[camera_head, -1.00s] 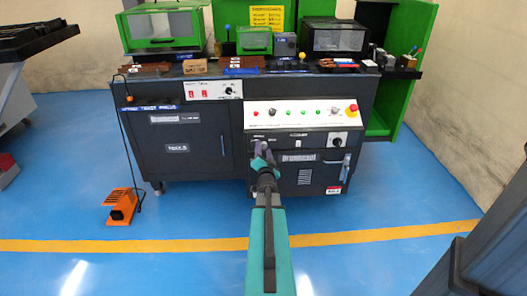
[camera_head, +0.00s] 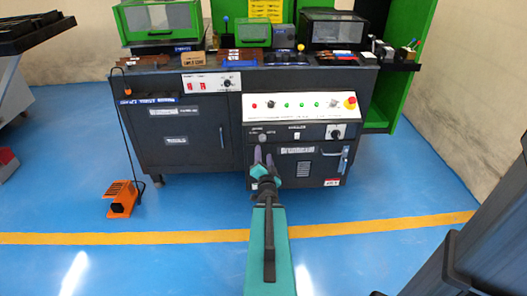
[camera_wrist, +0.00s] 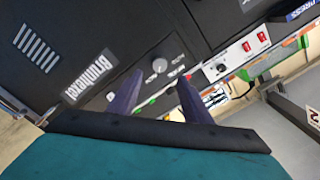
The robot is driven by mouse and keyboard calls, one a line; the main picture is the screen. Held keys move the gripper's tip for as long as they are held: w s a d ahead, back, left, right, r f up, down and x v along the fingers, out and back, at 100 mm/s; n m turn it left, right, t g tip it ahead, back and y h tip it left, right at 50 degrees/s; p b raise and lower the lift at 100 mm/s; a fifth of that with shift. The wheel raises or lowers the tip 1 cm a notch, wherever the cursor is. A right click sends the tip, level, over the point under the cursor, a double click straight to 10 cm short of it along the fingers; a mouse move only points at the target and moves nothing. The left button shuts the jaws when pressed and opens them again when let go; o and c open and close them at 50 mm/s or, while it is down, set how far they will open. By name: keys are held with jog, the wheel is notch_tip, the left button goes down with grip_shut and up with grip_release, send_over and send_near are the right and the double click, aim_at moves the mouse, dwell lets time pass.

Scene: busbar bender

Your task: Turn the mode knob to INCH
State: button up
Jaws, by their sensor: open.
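A round grey knob (camera_head: 262,137) sits at the left of the machine's dark lower control strip. It also shows in the wrist view (camera_wrist: 160,66), and its lettering is too small to read. Which knob is the mode knob I cannot tell for sure. My gripper (camera_head: 265,154) is open and empty, just below this knob in the head view. In the wrist view the two purple fingers (camera_wrist: 160,80) point at the knob, one on either side of its line. The fingertips appear short of it, with no visible contact.
Another knob (camera_head: 336,132) on a white plate is at the strip's right. Above is a white panel (camera_head: 300,113) with lamps and a red emergency button (camera_head: 350,103). A door handle (camera_head: 344,158) juts out at lower right. An orange foot pedal (camera_head: 122,198) stands on the clear blue floor.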

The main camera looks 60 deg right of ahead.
jog(key=p+v, duration=0.4)
jog(key=p, duration=0.1)
jog(key=shift+s+a+r+p, duration=0.15)
jog(key=shift+a+p, duration=0.2)
jog(key=shift+a, duration=0.1)
dwell(0.6)
